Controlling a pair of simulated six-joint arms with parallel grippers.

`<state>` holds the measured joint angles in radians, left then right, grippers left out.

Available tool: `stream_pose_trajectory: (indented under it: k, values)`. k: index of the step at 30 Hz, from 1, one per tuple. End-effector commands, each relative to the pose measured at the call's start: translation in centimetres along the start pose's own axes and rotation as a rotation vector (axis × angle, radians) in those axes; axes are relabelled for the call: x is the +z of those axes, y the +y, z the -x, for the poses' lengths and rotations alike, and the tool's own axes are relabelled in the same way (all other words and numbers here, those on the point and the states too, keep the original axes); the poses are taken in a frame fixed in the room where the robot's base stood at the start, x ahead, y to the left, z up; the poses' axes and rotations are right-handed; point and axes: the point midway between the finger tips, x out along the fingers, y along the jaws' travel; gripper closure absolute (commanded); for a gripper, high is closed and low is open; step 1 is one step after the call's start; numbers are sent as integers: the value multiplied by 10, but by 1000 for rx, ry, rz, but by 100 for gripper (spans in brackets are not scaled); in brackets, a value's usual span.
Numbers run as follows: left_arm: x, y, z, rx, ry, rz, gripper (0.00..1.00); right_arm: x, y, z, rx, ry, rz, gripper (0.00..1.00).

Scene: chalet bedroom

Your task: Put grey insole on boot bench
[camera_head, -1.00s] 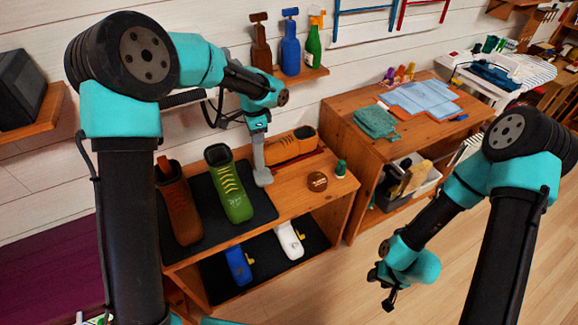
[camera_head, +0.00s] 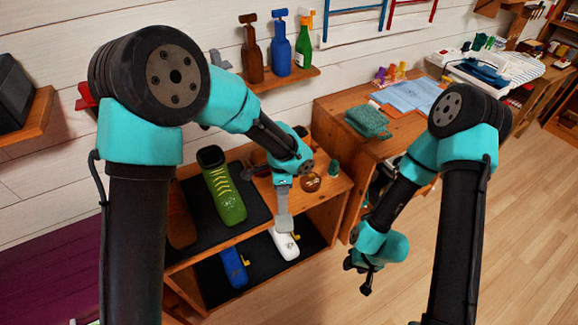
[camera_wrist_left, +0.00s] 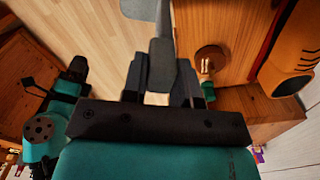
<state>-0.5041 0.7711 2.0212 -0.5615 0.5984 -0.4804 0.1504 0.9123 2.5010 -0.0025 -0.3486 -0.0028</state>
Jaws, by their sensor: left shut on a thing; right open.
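My left gripper (camera_head: 283,184) is shut on the grey insole (camera_head: 284,222), which hangs down from it near the front edge of the wooden boot bench (camera_head: 318,201). In the head view the insole's lower end overlaps a white insole-like piece (camera_head: 287,246) on the lower shelf. My right gripper (camera_head: 363,276) is open and empty, right of the bench over the floor.
A green boot (camera_head: 222,187) and a brown boot (camera_head: 181,221) stand on the bench's dark top mat. A blue piece (camera_head: 234,266) lies on the lower shelf.

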Motion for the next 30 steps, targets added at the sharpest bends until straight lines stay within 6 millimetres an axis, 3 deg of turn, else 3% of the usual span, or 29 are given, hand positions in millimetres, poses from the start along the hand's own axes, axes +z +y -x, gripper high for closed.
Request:
stream_pose_trajectory:
  k: [5,21,30]
  values:
    - [-1,-14,-2,1,0,4,100,0,0,0,0,0,0,57]
    - [-8,-112,-12,0,0,3,100,0,0,0,0,0,0,57]
    - [-11,-151,-14,0,0,2,100,0,0,0,0,0,0,57]
